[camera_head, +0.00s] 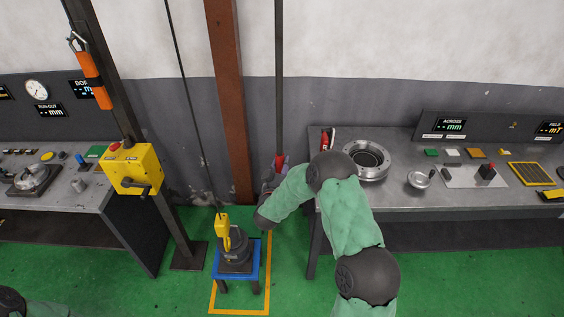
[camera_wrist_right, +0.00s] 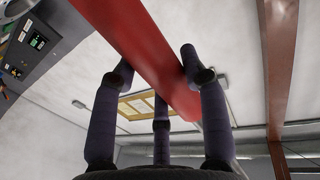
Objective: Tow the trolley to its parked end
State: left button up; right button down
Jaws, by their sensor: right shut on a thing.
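A dark pole (camera_head: 279,80) hangs down from above in the head view, with a red grip (camera_head: 280,162) at its lower end. My right gripper (camera_head: 276,174) is at this red grip, partly hidden by my own arm. In the right wrist view, its dark fingers (camera_wrist_right: 158,68) are shut around a red bar (camera_wrist_right: 145,35), which runs on upward out of view. A yellow hook block (camera_head: 223,232) hangs on a thin cable over a dark round part on a blue stand. The overhead trolley is not visible. My left gripper is out of view; a bit of my left arm shows bottom left.
The blue stand (camera_head: 224,272) is inside a yellow floor outline (camera_head: 240,312). A yellow control box (camera_head: 134,169) is on a dark post to the left. A workbench (camera_head: 410,187) with a metal ring (camera_head: 366,172) is at right, another bench (camera_head: 45,222) at left.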

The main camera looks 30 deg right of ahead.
jog(key=c, duration=0.6)
grip_release()
jog(key=shift+c, duration=0.2)
jog(key=v, duration=1.2)
jog(key=shift+f, duration=0.1)
